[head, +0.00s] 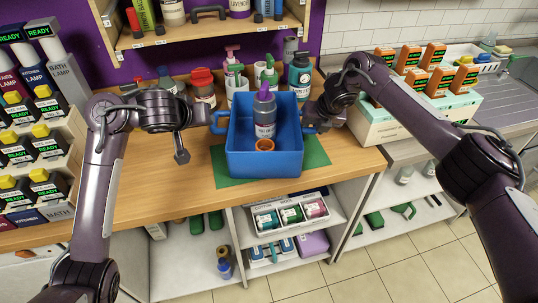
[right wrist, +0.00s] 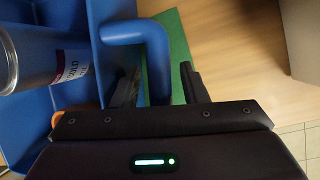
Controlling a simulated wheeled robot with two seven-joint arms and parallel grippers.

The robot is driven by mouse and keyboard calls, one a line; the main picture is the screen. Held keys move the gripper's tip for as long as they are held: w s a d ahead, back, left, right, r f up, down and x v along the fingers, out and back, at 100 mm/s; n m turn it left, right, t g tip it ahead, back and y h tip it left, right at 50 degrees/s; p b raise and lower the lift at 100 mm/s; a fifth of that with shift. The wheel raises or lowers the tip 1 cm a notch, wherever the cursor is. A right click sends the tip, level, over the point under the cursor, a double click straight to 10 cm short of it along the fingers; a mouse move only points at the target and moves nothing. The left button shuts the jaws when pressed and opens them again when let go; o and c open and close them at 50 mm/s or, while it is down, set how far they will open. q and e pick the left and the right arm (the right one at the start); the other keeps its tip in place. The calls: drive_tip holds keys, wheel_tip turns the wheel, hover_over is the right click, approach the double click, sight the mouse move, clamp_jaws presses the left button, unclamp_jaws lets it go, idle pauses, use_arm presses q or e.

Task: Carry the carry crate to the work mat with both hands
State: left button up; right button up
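The blue carry crate (head: 264,163) is upright over the green work mat (head: 316,152), whose edges show on both sides. Its underside is hidden, so contact with the mat cannot be told. Inside are a grey bottle with a purple cap (head: 264,115) and an orange round item (head: 265,145). My left gripper (head: 203,117) is at the crate's left handle (head: 219,123); its fingers are not clear. My right gripper (head: 318,113) is at the right handle. In the right wrist view, its fingers (right wrist: 158,86) stand open around the blue handle (right wrist: 153,40), with gaps on both sides.
Pump bottles and jars (head: 203,88) stand behind the crate, under a shelf (head: 200,33). A rack of boxes (head: 35,150) is at the left. Orange boxes on a pale case (head: 400,115) stand at the right. The wooden counter (head: 160,190) is clear in front-left.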

drive_tip(key=shift+r, duration=0.15)
drive_tip(key=v, duration=1.1)
drive_tip(key=shift+r, duration=0.35)
drive_tip(key=shift+s, duration=0.15)
